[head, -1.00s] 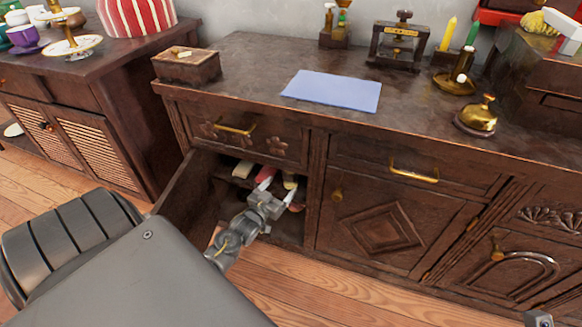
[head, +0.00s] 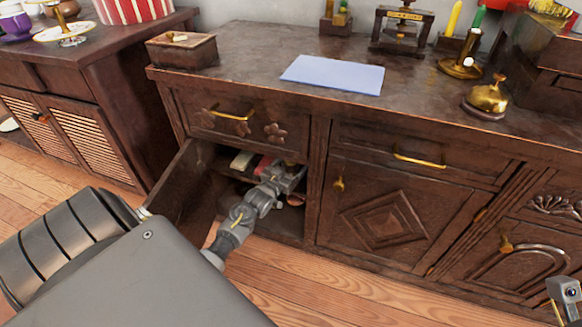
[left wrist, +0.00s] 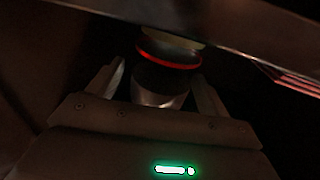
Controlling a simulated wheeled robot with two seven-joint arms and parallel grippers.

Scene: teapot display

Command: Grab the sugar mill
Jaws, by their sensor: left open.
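A dark round object with a red ring and a silver lower part, seemingly the sugar mill (left wrist: 162,78), stands between my left gripper's fingers in the left wrist view. My left gripper (left wrist: 158,72) is open, with one finger on each side of it; contact cannot be told in the dark. In the head view my left gripper (head: 287,172) reaches into the open cabinet compartment (head: 203,160). The gripper hides the mill there.
The open cabinet door (head: 183,190) stands left of my left arm. A shelf edge crosses above the gripper in the left wrist view. Pale and red items (head: 242,160) sit on the upper shelf. The counter (head: 240,80) holds a wooden box (head: 182,51) and blue sheet (head: 333,74).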

